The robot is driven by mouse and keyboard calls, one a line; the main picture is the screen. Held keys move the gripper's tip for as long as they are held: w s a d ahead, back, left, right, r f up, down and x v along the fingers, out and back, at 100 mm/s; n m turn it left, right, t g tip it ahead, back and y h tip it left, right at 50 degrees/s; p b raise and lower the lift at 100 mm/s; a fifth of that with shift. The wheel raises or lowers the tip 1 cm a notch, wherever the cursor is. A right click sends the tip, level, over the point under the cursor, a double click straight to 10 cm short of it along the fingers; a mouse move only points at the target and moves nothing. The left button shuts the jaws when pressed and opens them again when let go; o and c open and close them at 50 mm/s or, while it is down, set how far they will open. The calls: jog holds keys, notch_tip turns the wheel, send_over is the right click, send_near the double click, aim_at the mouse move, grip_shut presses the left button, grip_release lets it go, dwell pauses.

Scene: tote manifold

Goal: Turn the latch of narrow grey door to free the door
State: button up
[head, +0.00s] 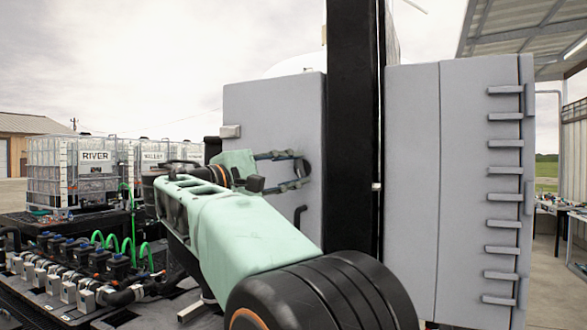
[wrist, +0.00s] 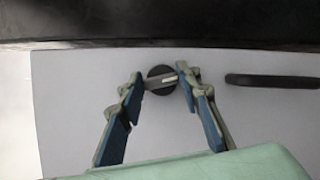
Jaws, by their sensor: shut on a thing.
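The narrow grey door (head: 265,115) stands upright left of the black post in the head view; its pale face also fills much of the wrist view (wrist: 80,90). Its latch (wrist: 160,83) is a round black disc with a light bar across it, which looks slightly tilted in the wrist view. My gripper (wrist: 161,75) has its two fingertips on either side of this bar and is shut on it. In the head view my gripper (head: 301,169) reaches the door face from the left, and its fingers hide the latch.
A black door handle (wrist: 272,81) lies right of the latch in the wrist view and shows below my gripper in the head view (head: 299,216). A black post (head: 352,130) borders the door. A wide grey panel (head: 440,170) with several hinge-like bars stands right.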

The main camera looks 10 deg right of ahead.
jog(key=shift+m+g+y+p, duration=0.35)
jog(key=shift+m+y, duration=0.15)
jog(key=shift+m, duration=1)
jog(key=o, duration=1.2)
jog(key=shift+c, duration=0.2)
jog(key=v, duration=1.2)
jog(key=shift+w, duration=0.1)
